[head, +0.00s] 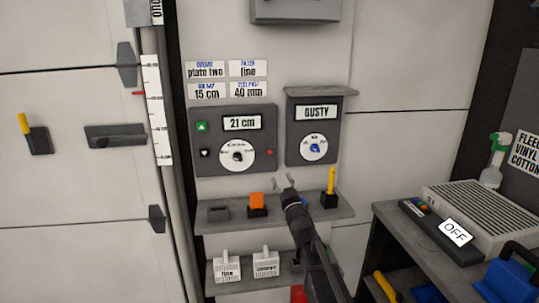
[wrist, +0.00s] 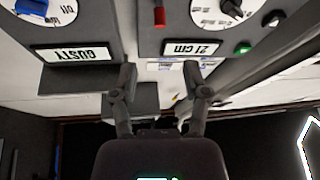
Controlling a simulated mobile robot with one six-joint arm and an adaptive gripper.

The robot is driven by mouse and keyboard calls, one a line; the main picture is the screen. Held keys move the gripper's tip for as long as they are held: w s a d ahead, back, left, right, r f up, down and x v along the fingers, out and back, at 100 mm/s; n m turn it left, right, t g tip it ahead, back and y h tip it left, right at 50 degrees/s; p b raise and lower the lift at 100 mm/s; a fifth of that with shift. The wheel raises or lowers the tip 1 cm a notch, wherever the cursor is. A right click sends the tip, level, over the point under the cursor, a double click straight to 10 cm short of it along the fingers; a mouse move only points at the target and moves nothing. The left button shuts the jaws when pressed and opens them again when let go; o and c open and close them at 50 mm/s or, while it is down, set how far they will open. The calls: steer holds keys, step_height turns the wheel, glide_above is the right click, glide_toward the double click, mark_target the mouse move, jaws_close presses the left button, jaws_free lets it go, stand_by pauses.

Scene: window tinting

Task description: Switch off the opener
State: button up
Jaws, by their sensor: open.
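No label reading "opener" is legible. A grey control box (head: 207,113) on the wall shows "21 cm", with a round dial (head: 236,156), a green button (head: 202,127), a dark button (head: 206,153) and a small red part (head: 269,152). In the upside-down wrist view the red part (wrist: 158,15) sticks out of the box. To its right a second box (head: 298,110) reads "GUSTY" and has a blue knob (head: 314,147); that knob (wrist: 30,5) also shows in the wrist view. My gripper (head: 283,183) is open and empty, below and in front of both boxes.
A shelf (head: 235,226) under the boxes holds an orange block (head: 256,199) and a yellow-handled tool (head: 331,180). A lower shelf holds white containers (head: 265,263). At right, a bench carries a grey grilled unit (head: 485,205) with an "OFF" display (head: 456,233).

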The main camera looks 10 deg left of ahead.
mark_target(270, 152)
steer(key=shift+w, duration=0.1)
steer(key=p+x, duration=0.5)
steer(key=x, duration=0.8)
steer(key=shift+w+a+r, duration=0.15)
steer(key=shift+w+a, duration=0.1)
jaws_close()
